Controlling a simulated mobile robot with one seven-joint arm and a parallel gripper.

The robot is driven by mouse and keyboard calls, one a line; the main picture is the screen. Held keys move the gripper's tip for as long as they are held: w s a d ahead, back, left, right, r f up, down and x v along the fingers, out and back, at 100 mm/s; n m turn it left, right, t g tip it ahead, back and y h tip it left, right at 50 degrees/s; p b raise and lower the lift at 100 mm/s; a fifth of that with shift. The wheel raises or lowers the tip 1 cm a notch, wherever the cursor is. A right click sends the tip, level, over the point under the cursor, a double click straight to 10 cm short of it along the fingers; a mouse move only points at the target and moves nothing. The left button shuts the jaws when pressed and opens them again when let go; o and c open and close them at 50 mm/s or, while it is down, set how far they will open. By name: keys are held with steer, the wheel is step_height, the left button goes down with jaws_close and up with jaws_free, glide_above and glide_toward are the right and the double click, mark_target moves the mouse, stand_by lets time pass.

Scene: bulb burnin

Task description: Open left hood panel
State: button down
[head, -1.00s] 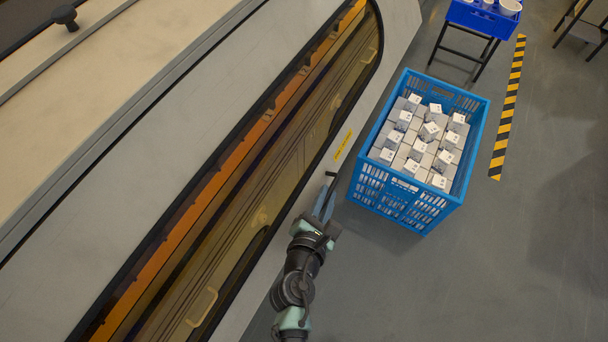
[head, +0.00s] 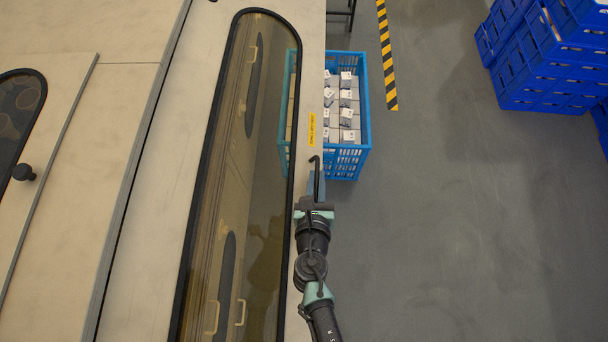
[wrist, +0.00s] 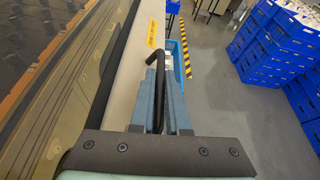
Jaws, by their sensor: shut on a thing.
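The hood panel (head: 165,190) is pale, with a long tinted window (head: 265,200) and a yellow label (head: 311,130) on its right rim. A black bar handle (head: 317,168) with a bent end stands at that rim. My gripper (head: 316,190) is shut on the handle. In the wrist view the handle (wrist: 155,62) runs between my two blue-grey fingers (wrist: 160,100), and its bent tip shows beyond them. The panel's rim overlaps part of the blue crate in the head view, and the crate shows through the window. The handle's lower part is hidden by the fingers.
The blue crate (head: 357,163) with white boxes stands on the floor beyond my gripper. Stacked blue crates (head: 545,60) stand at the upper right. A black-and-yellow floor stripe (head: 385,60) lies between them. The grey floor to the right is clear.

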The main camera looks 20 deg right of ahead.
steer(key=shift+n+h, duration=0.5)
steer(key=shift+s+d+r+p, duration=0.1)
steer(key=shift+d+r+p, duration=0.2)
steer(key=shift+r+p, duration=0.5)
steer(key=shift+s+d+r+p, duration=0.15)
steer(key=shift+d+r+p, duration=0.1)
steer(key=shift+r+p, duration=0.45)
steer(key=shift+s+d+r+p, duration=0.1)
steer(key=shift+d+r+p, duration=0.2)
steer(key=shift+r+p, duration=0.5)
steer(key=shift+r+b, duration=0.2)
steer(key=shift+b, duration=0.1)
steer(key=c, duration=0.9)
jaws_free()
steer(key=shift+a, duration=0.1)
steer(key=b+v, duration=0.1)
steer(key=v, duration=1.2)
steer(key=shift+r, duration=0.15)
